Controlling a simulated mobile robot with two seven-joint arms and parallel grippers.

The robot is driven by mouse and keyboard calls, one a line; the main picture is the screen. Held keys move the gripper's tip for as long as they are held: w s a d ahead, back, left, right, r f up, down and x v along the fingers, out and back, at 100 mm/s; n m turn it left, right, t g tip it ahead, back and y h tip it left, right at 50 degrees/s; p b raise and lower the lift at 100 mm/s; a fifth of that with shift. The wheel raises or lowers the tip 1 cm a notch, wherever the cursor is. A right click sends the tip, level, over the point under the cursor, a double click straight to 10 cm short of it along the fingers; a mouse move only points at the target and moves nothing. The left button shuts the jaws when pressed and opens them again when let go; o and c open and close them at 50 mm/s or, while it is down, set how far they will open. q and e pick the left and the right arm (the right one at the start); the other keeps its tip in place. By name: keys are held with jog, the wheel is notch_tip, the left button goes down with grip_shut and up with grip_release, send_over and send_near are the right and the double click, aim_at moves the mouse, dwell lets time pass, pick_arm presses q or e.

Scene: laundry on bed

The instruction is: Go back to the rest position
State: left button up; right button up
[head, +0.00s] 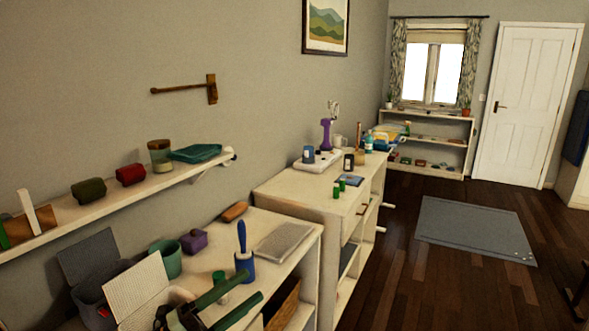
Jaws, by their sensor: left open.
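My left gripper (249,288) is at the bottom of the head view, low over the near end of the white cabinet. Its two dark green fingers point right and stand apart, with nothing seen held between them. A small green cylinder (220,278) and a blue-handled brush in a blue holder (243,260) stand just behind the fingers; I cannot tell whether they touch. My right gripper is not in view.
A grey open box (88,262), a teal pot (167,259) and a purple box (193,241) stand near my gripper. Dark floor with a grey mat (470,228) lies clear at right, before a white door (522,105).

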pick_arm(q)
jog(key=s+a+f+n+t+y, duration=0.2)
jog(key=f+n+y, duration=0.4)
jog(key=f+n, duration=0.25)
jog(key=s+a+f+n+t+y, duration=0.25)
jog(key=f+n+y, duration=0.25)
jog(key=f+n, duration=0.4)
jog(key=s+a+f+n+g+y, duration=0.3)
jog(key=s+f+n+g, duration=0.4)
jog(key=s+f, duration=1.1)
jog(key=shift+s+y, duration=0.3)
jog(key=shift+y, duration=0.6)
jog(key=shift+g, duration=0.25)
jog(key=shift+c, duration=0.2)
jog(key=shift+c, duration=0.3)
